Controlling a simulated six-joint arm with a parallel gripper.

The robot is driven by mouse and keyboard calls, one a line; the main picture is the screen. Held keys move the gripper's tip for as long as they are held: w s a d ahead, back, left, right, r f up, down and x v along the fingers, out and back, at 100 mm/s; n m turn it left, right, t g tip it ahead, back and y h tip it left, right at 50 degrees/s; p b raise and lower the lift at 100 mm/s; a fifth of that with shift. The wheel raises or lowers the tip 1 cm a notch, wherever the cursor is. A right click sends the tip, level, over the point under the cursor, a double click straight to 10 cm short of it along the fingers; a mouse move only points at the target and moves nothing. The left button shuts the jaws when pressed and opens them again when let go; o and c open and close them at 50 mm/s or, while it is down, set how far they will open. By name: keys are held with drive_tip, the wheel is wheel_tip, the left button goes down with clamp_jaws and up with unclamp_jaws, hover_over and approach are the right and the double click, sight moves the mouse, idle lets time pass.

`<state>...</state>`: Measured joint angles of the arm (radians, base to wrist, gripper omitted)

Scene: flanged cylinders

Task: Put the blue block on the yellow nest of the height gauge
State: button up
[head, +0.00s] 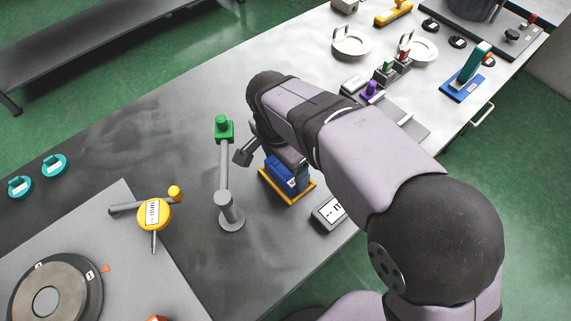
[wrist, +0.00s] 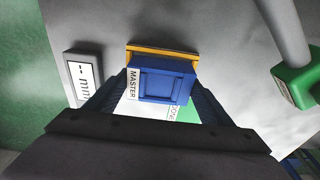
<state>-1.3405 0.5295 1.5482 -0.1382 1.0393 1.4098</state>
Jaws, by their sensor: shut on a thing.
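The blue block (wrist: 162,83), with a square recess and a MASTER label, is between the fingers of my gripper (wrist: 158,92) in the wrist view. My gripper is shut on it. In the head view the blue block (head: 282,174) is partly hidden by my arm and lies over the yellow nest (head: 291,201). A yellow edge of the nest (wrist: 160,50) shows behind the block in the wrist view. I cannot tell whether the block touches the nest. The height gauge has a grey post (head: 225,165) with a green head (head: 223,130), just left of the nest.
A display box marked mm (head: 329,213) stands right of the nest near the table edge. A yellow dial gauge (head: 154,214) and a round dark plate (head: 55,290) are at the left. White dishes (head: 351,41) and a blue-based stand (head: 462,87) are farther off.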

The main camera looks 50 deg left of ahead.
drive_tip(key=shift+f, duration=0.5)
drive_tip(key=o, duration=1.5)
drive_tip(key=shift+s+r+b, duration=0.25)
drive_tip(key=shift+r+b, duration=0.05)
drive_tip(key=shift+r, duration=1.55)
drive_tip(key=shift+s+r+b, duration=0.2)
drive_tip(key=shift+r+b, duration=0.1)
drive_tip(key=shift+r, duration=1.55)
